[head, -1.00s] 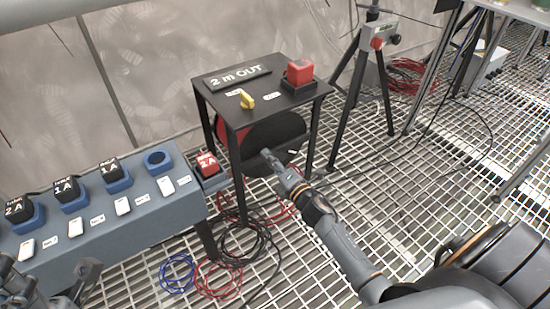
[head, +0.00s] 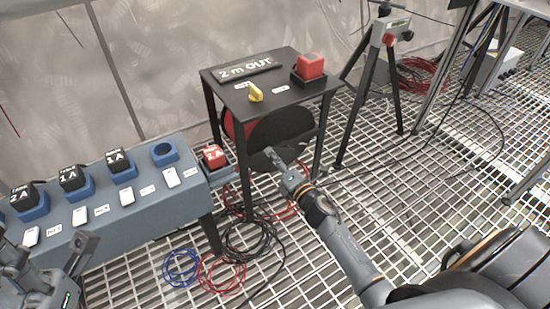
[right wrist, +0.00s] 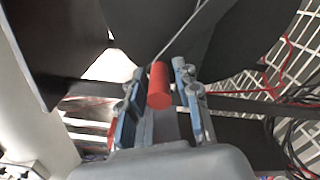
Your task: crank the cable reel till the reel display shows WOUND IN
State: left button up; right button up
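The cable reel (head: 285,127), a dark disc with a red part at its left, hangs under a small black table. The reel display (head: 248,69) on the tabletop reads "2 m OUT". My right gripper (head: 272,156) is at the reel's lower front. In the right wrist view a red cylindrical crank handle (right wrist: 160,85) stands between the two fingers of my right gripper (right wrist: 158,100). The fingers are apart, with a gap showing on each side of the handle. My left gripper (head: 80,255) is at the lower left, partly cut off, away from the reel.
A yellow knob (head: 255,93) and a red block (head: 310,66) are on the tabletop (head: 285,91). A blue-grey bench (head: 130,213) with labelled blocks stands left. Loose cables (head: 225,265) lie on the grating below. A black tripod (head: 365,90) stands right.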

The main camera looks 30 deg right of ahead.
jog(key=shift+s, duration=0.1)
jog(key=s, duration=0.8)
jog(key=s+d, duration=0.1)
jog(key=s, duration=0.2)
jog(key=shift+s, duration=0.4)
